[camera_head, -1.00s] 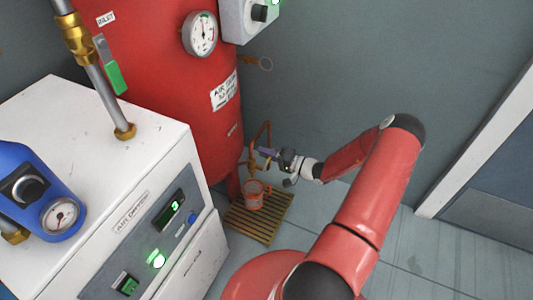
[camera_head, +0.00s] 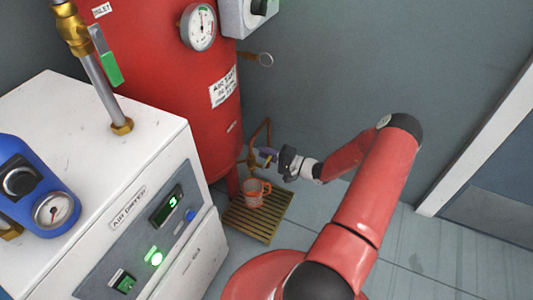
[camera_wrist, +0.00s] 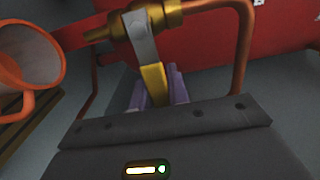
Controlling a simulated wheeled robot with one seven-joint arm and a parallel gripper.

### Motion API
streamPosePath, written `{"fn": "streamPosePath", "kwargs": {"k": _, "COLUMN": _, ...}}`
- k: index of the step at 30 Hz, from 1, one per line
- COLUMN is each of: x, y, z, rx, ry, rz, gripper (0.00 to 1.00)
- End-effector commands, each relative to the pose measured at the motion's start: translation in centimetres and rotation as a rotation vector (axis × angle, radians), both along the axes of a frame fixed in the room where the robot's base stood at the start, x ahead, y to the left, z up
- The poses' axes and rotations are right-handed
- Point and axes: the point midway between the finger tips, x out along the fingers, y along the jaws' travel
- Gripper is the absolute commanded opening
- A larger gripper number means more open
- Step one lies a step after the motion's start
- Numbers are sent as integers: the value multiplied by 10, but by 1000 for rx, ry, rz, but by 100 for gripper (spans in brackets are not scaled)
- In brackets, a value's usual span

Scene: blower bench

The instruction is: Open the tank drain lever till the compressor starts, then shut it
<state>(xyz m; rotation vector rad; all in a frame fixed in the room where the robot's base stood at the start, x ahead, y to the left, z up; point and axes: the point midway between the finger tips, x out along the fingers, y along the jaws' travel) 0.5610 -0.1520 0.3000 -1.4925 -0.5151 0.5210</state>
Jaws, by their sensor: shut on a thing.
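The drain valve (camera_wrist: 176,12) is brass, on copper pipe low by the red tank (camera_head: 209,115). Its lever (camera_wrist: 153,82) has a grey metal arm and a yellow grip, seen in the wrist view running from the valve down toward me. My gripper (camera_head: 268,154) is shut on the yellow grip, with its purple finger pads (camera_wrist: 177,84) around it. In the head view the lever is too small to make out. The tank's pressure gauge (camera_head: 198,27) is high on its front; I cannot read its value.
An orange mug (camera_head: 253,193) stands on a slatted wooden grate (camera_head: 262,219) beneath the valve; it also shows close on the left in the wrist view (camera_wrist: 42,55). The white air dryer (camera_head: 100,150) stands left. A grey box (camera_head: 236,18) is on the tank's upper right. Floor to the right is clear.

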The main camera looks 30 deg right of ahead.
Motion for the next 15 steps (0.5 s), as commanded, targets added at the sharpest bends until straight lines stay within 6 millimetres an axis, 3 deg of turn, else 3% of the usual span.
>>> {"fn": "streamPosePath", "kwargs": {"k": 2, "x": 0, "y": 0, "z": -1, "rx": 1, "ry": 3, "rz": -1, "gripper": 0}}
{"fn": "streamPosePath", "kwargs": {"k": 3, "x": 0, "y": 0, "z": -1, "rx": 1, "ry": 4, "rz": -2, "gripper": 21}}
{"fn": "streamPosePath", "kwargs": {"k": 7, "x": 0, "y": 0, "z": -1, "rx": 0, "ry": 3, "rz": -1, "gripper": 38}}
{"fn": "streamPosePath", "kwargs": {"k": 15, "x": 0, "y": 0, "z": -1, "rx": -1, "ry": 2, "rz": -1, "gripper": 39}}
